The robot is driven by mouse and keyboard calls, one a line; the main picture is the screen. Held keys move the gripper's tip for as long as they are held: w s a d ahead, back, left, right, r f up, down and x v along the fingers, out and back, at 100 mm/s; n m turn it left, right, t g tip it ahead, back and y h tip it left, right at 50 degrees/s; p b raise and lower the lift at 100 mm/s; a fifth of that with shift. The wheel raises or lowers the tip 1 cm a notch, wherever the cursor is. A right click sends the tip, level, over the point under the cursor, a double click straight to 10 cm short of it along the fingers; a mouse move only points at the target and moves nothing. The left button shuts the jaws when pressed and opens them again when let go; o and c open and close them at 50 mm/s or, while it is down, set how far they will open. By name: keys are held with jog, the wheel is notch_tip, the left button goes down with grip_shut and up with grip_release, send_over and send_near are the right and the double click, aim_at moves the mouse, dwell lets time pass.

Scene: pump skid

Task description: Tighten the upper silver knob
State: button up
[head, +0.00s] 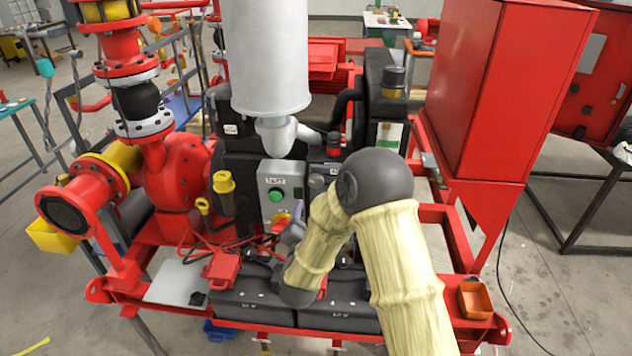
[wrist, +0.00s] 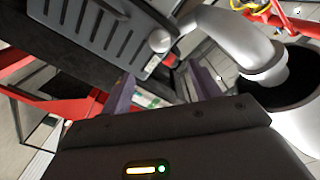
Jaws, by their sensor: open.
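The box carries a green button and a yellow-and-red switch.
A silver pipe (wrist: 240,42) curves close beyond the fingers in the wrist view, beside a dark ribbed housing (wrist: 95,32). In the head view, black batteries (head: 338,316) lie below my arm. A red cabinet (head: 480,90) stands right, and red pump piping (head: 180,170) left.

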aim_at(316, 183)
jog(key=w+p, duration=0.1)
jog(key=w, duration=0.3)
jog(key=w+p, duration=0.2)
jog(key=w, duration=0.3)
jog(key=w+p, duration=0.2)
jog(key=w, duration=0.2)
jog(key=shift+w+d, duration=0.25)
jog(key=shift+w, duration=0.05)
jog(key=c, duration=1)
jog(key=shift+o, duration=0.2)
